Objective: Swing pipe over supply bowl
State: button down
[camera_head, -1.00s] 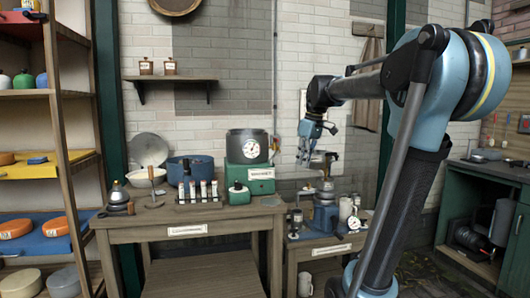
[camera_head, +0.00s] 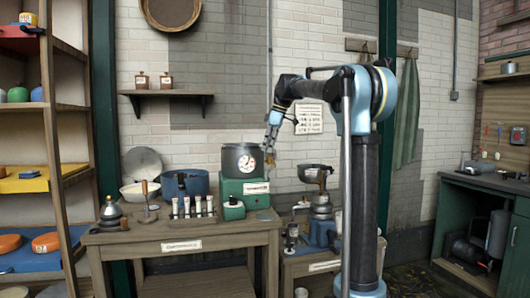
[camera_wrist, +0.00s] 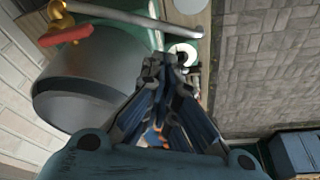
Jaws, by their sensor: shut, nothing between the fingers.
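A grey pipe (camera_wrist: 125,14) runs from a brass valve (camera_wrist: 57,13) with a red lever (camera_wrist: 66,34) along the top of the wrist view. I cannot make it out clearly in the head view. A dark bowl (camera_head: 314,174), likely the supply bowl, sits on top of a blue machine (camera_head: 321,232) on the lower right table. My gripper (camera_head: 268,150) is shut and empty, pointing down by the right side of a dark tank (camera_head: 238,162). In the wrist view its fingertips (camera_wrist: 162,62) are close to the pipe in the picture; contact cannot be told.
The tank has a dial and stands on a green box (camera_head: 243,192) on the wooden workbench (camera_head: 232,226).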

jog(key=x, duration=0.7)
jog(key=shift+f, duration=0.4)
jog(key=shift+a, duration=0.15)
jog(key=shift+s+a, duration=0.15)
